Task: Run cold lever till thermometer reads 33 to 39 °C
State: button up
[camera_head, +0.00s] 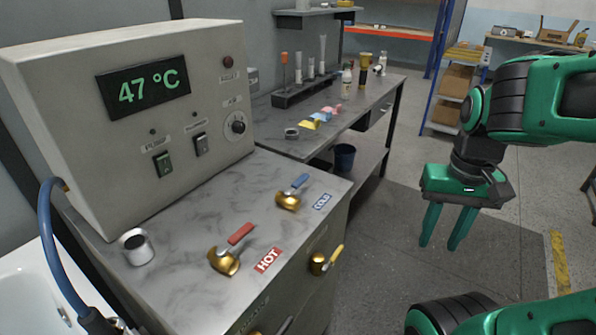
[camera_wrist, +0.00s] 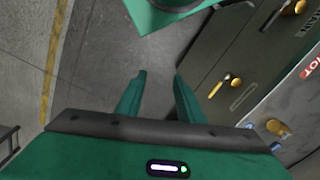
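The thermometer display (camera_head: 143,87) on the beige control box reads 47 °C in green. The cold lever (camera_head: 293,193) has a blue handle on a brass valve and sits on the grey counter beside a blue COLD label (camera_head: 322,202). The hot lever (camera_head: 231,249) has a red handle on a brass valve beside a red HOT label (camera_head: 268,260). My gripper (camera_head: 439,245) hangs over the floor to the right of the counter, fingers down, apart from both levers. Its fingers are spread with nothing between them, as the wrist view (camera_wrist: 158,95) also shows.
A yellow-handled brass valve (camera_head: 324,260) sticks out of the cabinet front. A metal cup-like fitting (camera_head: 137,246) stands on the counter near the white tub (camera_head: 28,291) and blue hose (camera_head: 58,260). A workbench (camera_head: 330,125) with tools stands behind. The floor under my gripper is clear.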

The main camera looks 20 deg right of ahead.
jog(key=w+r, duration=0.3)
jog(key=w, duration=0.3)
jog(key=m, duration=0.4)
send_near(301, 178)
notch_tip(301, 178, down, 8)
jog(key=shift+s+r, duration=0.1)
jog(key=shift+s, duration=0.05)
